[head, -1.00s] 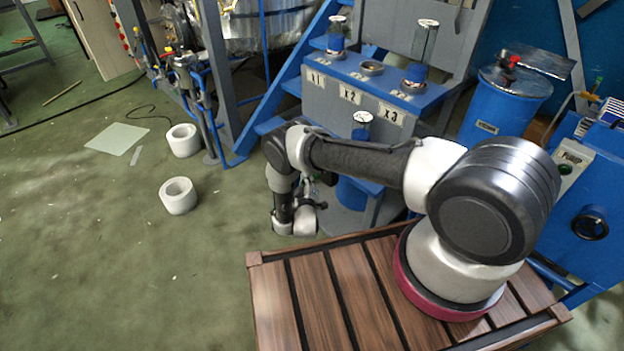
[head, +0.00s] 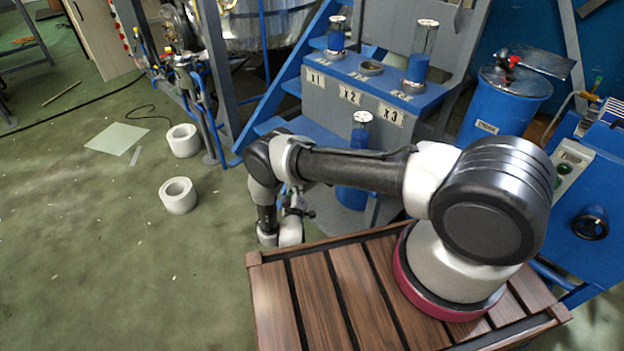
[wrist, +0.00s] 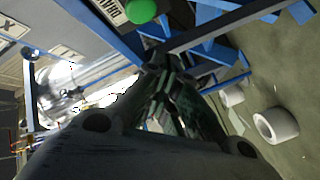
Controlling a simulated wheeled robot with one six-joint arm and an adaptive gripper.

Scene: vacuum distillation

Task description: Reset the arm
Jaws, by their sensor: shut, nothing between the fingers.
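My arm rises from its round base on a slatted wooden deck and reaches left, its wrist hanging past the deck's left back corner in the head view. My gripper (wrist: 160,62) shows in the wrist view as dark fingers drawn together, with nothing held. In the head view the gripper is small and partly hidden behind my wrist, in front of the blue-grey stand.
The stand (head: 345,98), marked X1, X2 and X3, holds blue-filled cylinders (head: 420,55). Another blue cylinder (head: 361,130) stands lower, close behind my forearm. Two white rings (head: 178,196) lie on open green floor at left. A blue pump unit (head: 590,190) is at right.

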